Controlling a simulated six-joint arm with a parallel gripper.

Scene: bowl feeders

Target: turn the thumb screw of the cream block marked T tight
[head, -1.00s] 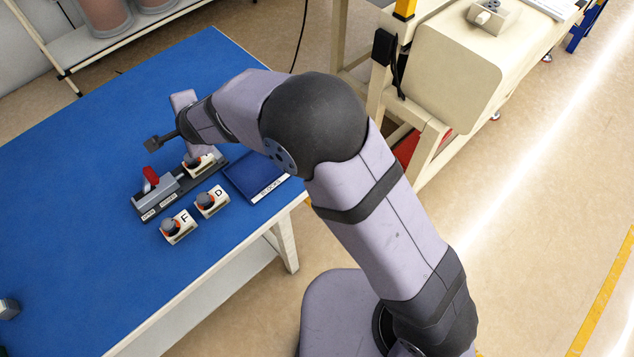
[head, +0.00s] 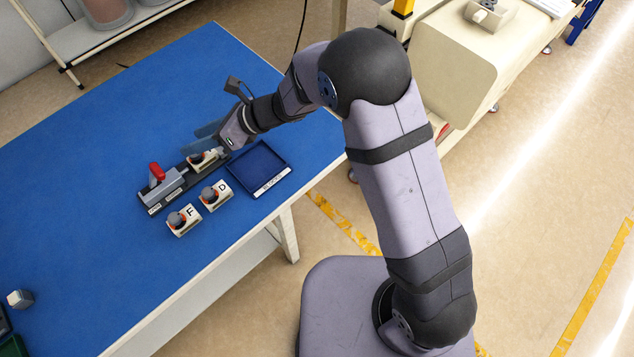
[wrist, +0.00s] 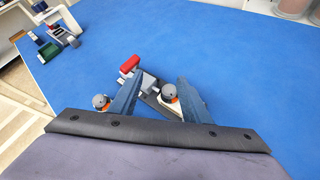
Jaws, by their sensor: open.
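A cream block (head: 207,160) with a grey thumb screw and an orange ring sits at the right end of the dark fixture (head: 158,207); its letter cannot be read. In the wrist view this block's grey knob (wrist: 168,92) shows between my two fingers, nearer the right one. My gripper (head: 212,138) is open and empty beside the block in the head view, partly over its far side. In the wrist view my gripper (wrist: 158,80) has its fingers spread apart. Whether a finger touches the screw cannot be told.
The fixture's clamp has a red handle (head: 157,171). Cream blocks marked F (head: 184,221) and D (head: 215,195) stand in front. A blue tray (head: 284,180) lies to the right. The table's left part is largely clear.

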